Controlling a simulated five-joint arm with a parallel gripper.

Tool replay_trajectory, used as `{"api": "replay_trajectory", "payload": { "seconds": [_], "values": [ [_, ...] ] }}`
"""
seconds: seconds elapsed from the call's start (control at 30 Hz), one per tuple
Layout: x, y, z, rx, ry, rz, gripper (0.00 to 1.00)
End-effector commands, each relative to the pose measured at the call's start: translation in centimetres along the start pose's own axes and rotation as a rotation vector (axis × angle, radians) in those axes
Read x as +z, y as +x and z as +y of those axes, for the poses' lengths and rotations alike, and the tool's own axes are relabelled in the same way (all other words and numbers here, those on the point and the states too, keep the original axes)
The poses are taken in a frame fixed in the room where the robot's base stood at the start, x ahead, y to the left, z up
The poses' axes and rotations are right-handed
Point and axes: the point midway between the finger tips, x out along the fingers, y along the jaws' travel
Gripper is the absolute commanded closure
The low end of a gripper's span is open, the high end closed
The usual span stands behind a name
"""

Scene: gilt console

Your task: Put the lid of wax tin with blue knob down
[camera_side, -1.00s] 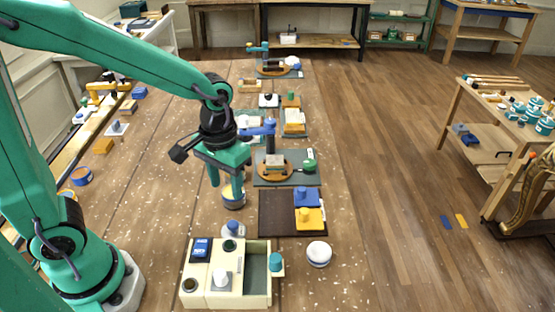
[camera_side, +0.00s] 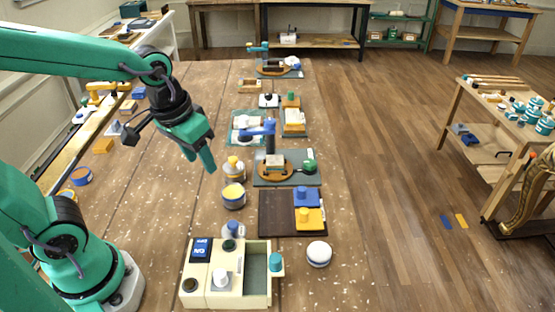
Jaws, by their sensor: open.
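A whitish round piece with a blue knob (camera_side: 233,230) stands just behind the cream box; whether it is a lid alone or a lid on a tin is hard to tell. Behind it stands a grey tin with a yellowish top (camera_side: 234,195), no knob visible on it.
The cream box (camera_side: 212,297) at the front holds a white-knobbed piece and a blue block. A dark mat (camera_side: 273,213) carries a blue and a yellow block. A white round piece (camera_side: 318,253) lies to the right. The table's left middle is clear.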

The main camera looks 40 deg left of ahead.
Motion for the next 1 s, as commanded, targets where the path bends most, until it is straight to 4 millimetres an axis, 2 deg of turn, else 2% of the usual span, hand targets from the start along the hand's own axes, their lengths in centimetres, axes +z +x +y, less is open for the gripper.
{"api": "replay_trajectory", "payload": {
  "seconds": [0.2,0.4,0.6,1.0],
  "values": [
    [1.4,-3.0,-1.7,0.002,0.038,0.126,0.55],
    [2.6,-4.7,-2.8,-0.008,0.069,0.214,0.55],
    [3.2,-5.3,-3.2,-0.015,0.086,0.253,0.55],
    [3.2,-5.3,-3.2,-0.016,0.088,0.255,0.55]
  ]
}}
